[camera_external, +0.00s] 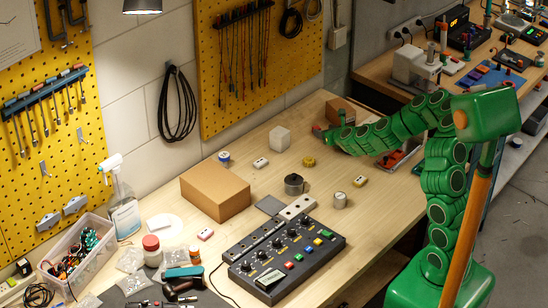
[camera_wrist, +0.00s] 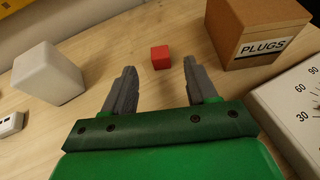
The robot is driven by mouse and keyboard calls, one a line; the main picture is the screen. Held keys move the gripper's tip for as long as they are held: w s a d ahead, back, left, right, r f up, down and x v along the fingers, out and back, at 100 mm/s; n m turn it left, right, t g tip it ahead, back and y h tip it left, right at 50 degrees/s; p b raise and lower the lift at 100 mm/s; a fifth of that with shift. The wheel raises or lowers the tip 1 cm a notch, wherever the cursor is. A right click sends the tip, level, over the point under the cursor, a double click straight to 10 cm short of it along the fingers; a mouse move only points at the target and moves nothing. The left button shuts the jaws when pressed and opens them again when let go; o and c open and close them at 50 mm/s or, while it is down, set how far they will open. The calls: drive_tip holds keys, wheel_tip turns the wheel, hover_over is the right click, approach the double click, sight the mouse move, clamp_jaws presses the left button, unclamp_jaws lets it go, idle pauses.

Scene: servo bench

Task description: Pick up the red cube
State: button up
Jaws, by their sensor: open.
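The small red cube (camera_wrist: 160,57) lies on the wooden bench in the wrist view, beyond my fingertips and roughly centred between them. My gripper (camera_wrist: 159,72) is open and empty, with its two grey fingers apart and clear bench between them. In the external view my gripper (camera_external: 324,133) is at the far end of the green arm, low over the back of the bench. A small red patch shows beside its tip there; I cannot tell for sure that it is the cube.
A wooden box marked PLUGS (camera_wrist: 257,35) stands close right of the cube. A white block (camera_wrist: 47,73) stands to the left. A white dial meter (camera_wrist: 290,105) is at the right. A cardboard box (camera_external: 215,190) and a control panel (camera_external: 287,258) stand nearer the bench front.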

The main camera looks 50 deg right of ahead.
sight(318, 128)
drive_tip(key=shift+x, duration=3.2)
drive_tip(key=shift+c, duration=0.3)
clamp_jaws()
